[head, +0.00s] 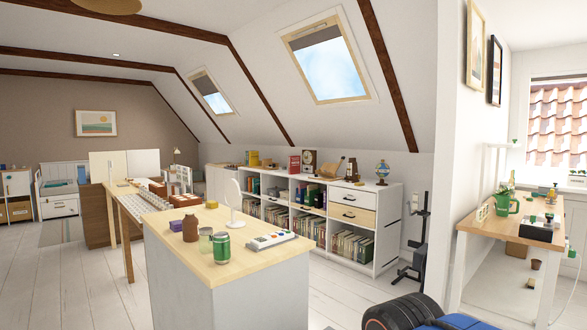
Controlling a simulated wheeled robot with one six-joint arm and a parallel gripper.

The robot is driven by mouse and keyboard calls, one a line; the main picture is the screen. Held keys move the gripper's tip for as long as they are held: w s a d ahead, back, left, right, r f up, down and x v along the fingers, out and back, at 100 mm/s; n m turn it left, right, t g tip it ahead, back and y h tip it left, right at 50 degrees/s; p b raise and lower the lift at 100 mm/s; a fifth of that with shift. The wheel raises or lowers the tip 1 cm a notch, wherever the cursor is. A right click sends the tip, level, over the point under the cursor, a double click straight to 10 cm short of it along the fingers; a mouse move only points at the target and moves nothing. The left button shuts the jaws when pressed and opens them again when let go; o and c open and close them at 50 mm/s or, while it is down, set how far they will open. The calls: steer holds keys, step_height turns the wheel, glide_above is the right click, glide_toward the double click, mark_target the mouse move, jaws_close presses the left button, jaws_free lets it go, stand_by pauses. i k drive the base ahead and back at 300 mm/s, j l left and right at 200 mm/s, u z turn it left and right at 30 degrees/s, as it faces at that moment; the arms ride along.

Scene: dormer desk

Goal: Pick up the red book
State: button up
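A red upright item that looks like the red book (294,165) stands on top of the long white shelf unit (385,205) along the sloped wall, across the room. It stands just left of a brown clock-like item (309,161). It is small in the head view, and any writing on it cannot be read. My gripper is not in view.
A white counter with a wooden top (215,272) stands in front, holding a green can (222,248), a brown bottle (190,228) and a white fan-like item (234,205). White plank floor (345,290) lies between counter and shelf. A wooden desk (480,222) stands at right.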

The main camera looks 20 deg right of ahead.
mark_target(295, 161)
steer(key=z, duration=0.5)
steer(key=l+z, duration=0.25)
steer(key=i+l+z, duration=0.2)
steer(key=l, duration=0.25)
steer(key=l+z, duration=0.25)
steer(key=l, duration=0.15)
steer(key=i+l+z, duration=0.2)
steer(key=i+l, duration=0.45)
steer(key=i+l+z, duration=0.1)
steer(key=i+l, duration=0.3)
steer(key=i, duration=0.2)
steer(key=i+j+u, duration=0.1)
steer(key=i+u, duration=0.55)
steer(key=u, duration=0.2)
steer(key=i+u, duration=0.85)
steer(key=i, duration=2.8)
steer(key=i+z, duration=0.15)
steer(key=i, duration=0.7)
steer(key=i+j+z, duration=0.15)
steer(key=i, duration=0.75)
